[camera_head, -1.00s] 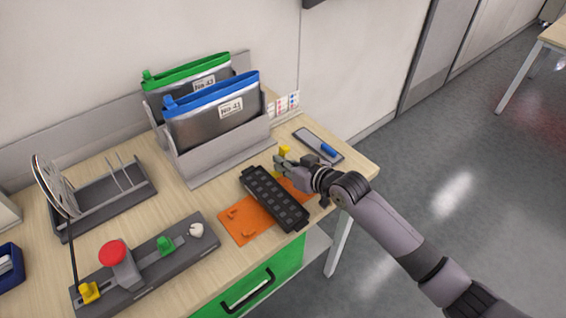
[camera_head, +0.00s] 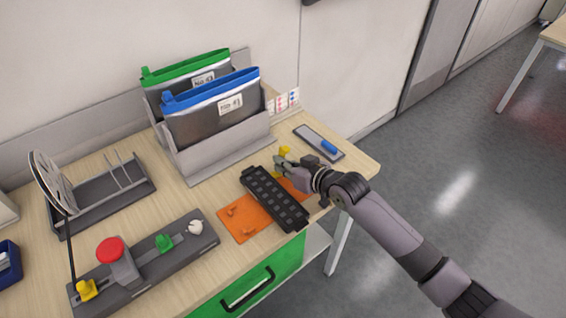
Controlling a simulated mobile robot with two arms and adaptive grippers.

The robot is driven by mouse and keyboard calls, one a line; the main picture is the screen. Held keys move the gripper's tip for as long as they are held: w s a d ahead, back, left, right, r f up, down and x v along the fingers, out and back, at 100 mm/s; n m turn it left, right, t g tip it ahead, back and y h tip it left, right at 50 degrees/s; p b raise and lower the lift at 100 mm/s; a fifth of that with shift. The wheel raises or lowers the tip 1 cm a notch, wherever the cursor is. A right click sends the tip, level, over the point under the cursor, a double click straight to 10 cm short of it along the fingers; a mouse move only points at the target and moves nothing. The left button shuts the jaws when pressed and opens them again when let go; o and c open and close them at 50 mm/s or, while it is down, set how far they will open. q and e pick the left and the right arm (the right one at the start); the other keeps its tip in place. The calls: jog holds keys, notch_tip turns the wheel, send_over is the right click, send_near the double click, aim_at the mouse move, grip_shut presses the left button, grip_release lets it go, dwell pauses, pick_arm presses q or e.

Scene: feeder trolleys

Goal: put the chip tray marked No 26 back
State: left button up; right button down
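A black chip tray (camera_head: 275,199) with a row of square pockets lies across an orange mat (camera_head: 242,222) on the wooden table. No number can be read on it from here. My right gripper (camera_head: 282,163) comes in from the right, just beyond the tray's far right side, close to a small yellow piece (camera_head: 285,151). Its fingers are small and partly merge with the yellow piece, so I cannot tell whether they hold anything. My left gripper is not in view.
A grey rack (camera_head: 222,152) holds a blue-topped pouch (camera_head: 212,112) and a green-topped pouch (camera_head: 186,70), both labelled. A reel holder (camera_head: 110,205) stands at left. A grey fixture with a red button (camera_head: 110,250) lies in front. A grey plate with a blue piece (camera_head: 318,141) lies at right.

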jog(key=shift+f, duration=0.1)
jog(key=c, duration=1.7)
grip_release()
jog(key=shift+s, duration=0.1)
